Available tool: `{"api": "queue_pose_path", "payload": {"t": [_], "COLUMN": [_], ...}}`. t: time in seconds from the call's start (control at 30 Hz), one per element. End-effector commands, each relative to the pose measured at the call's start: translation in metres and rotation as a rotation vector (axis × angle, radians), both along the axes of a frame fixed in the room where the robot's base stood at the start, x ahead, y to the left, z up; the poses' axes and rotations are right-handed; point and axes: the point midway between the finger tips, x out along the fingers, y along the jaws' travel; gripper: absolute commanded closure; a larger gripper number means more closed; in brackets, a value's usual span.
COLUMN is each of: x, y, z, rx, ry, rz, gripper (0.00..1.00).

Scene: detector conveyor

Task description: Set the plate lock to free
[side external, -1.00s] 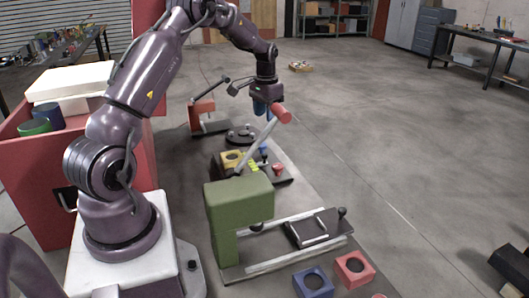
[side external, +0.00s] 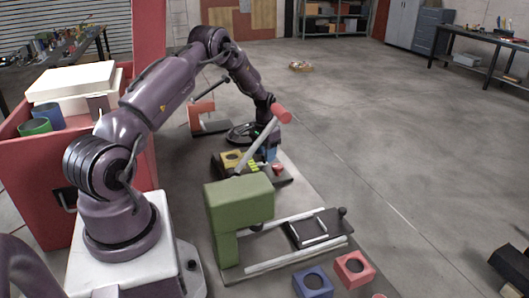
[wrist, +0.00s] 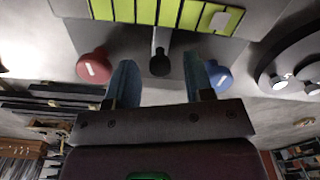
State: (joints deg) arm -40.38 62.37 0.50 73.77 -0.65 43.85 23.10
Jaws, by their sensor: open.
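A dark control panel (side external: 284,180) carries a lime segmented strip, seen large in the wrist view (wrist: 145,10). Below the strip, a red knob (wrist: 93,66) with a white mark is on the left, a black knob on a stem (wrist: 160,66) in the middle, and a blue knob (wrist: 218,76) with a white mark on the right. I cannot tell which of these is the plate lock. My gripper (wrist: 160,62) is open, its blue fingers on either side of the black knob in that view. In the side view my gripper (side external: 269,152) is low over the panel, hiding part of it.
A red-ended grey lever (side external: 281,113) slants up close to my gripper. A green block stand (side external: 238,195) with rails is in front. A black round base (side external: 240,134) stands behind.

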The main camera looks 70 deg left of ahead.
Motion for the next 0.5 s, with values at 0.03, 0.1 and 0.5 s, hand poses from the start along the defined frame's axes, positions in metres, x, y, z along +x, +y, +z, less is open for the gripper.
{"api": "queue_pose_path", "payload": {"t": [0.03,0.1,0.5], "x": [0.0000,0.0000,0.0000], "y": [0.0000,-0.0001,-0.0001], "z": [-0.0015,-0.0021,-0.0015], "rx": [0.000,0.000,0.000], "ry": [0.000,0.000,0.000], "rz": [0.000,0.000,0.000], "gripper": [0.52,0.52,1.00]}}
